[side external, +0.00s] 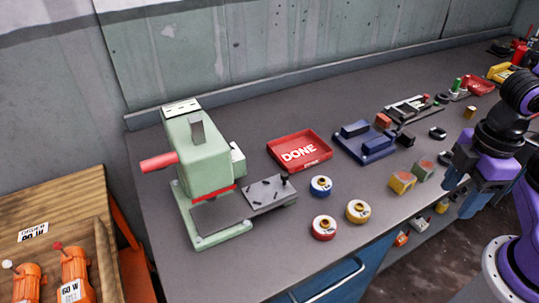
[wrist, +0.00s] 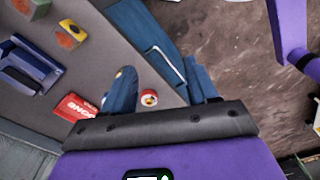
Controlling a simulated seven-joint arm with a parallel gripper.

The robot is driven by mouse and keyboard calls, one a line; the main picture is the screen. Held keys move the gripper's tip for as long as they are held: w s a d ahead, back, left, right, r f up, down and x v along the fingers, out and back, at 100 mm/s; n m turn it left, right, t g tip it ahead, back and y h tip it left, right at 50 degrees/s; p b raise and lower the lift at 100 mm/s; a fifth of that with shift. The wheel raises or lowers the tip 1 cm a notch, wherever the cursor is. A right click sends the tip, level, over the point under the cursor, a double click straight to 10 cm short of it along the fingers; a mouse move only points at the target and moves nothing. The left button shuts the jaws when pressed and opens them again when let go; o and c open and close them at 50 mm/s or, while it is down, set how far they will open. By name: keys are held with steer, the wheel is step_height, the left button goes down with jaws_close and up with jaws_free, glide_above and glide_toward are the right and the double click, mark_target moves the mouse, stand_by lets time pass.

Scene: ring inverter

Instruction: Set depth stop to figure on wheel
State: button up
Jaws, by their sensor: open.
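A pale green press (side external: 203,152) with a red handle (side external: 158,162) stands at the left of the bench. A grey plate (side external: 262,196) with dark slots and a small dark post (side external: 284,181) juts from its right side; I cannot tell if this is the depth stop. Three wheels lie apart in front: blue (side external: 321,186), yellow (side external: 358,211) and red (side external: 323,227). No figure on them is readable. The red wheel also shows between my fingers in the wrist view (wrist: 149,98), farther off. My gripper (side external: 464,186) is open and empty at the right, over the bench's front edge.
A red DONE tray (side external: 299,151) and a blue fixture (side external: 366,142) sit behind the wheels. Yellow (side external: 402,182) and green (side external: 423,171) blocks lie nearer my gripper. Orange motors (side external: 75,271) stand on a wooden surface at lower left.

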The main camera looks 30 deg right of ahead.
steer(key=w+a+r+y, duration=0.1)
steer(key=w+a+r, duration=0.1)
steer(key=w+a, duration=0.65)
steer(key=w+a+r+n+y, duration=0.1)
steer(key=w+a+r, duration=0.3)
steer(key=w, duration=0.8)
steer(key=w+a+r+y, duration=0.1)
steer(key=w+a, duration=0.6)
steer(key=w, duration=0.3)
steer(key=w+a+n+t, duration=0.1)
steer(key=w+a, duration=0.1)
steer(key=w, duration=0.8)
steer(key=shift+y, duration=0.5)
steer(key=x, duration=1.6)
steer(key=shift+w+f, duration=0.15)
steer(key=shift+f, duration=0.3)
steer(key=c, duration=1.1)
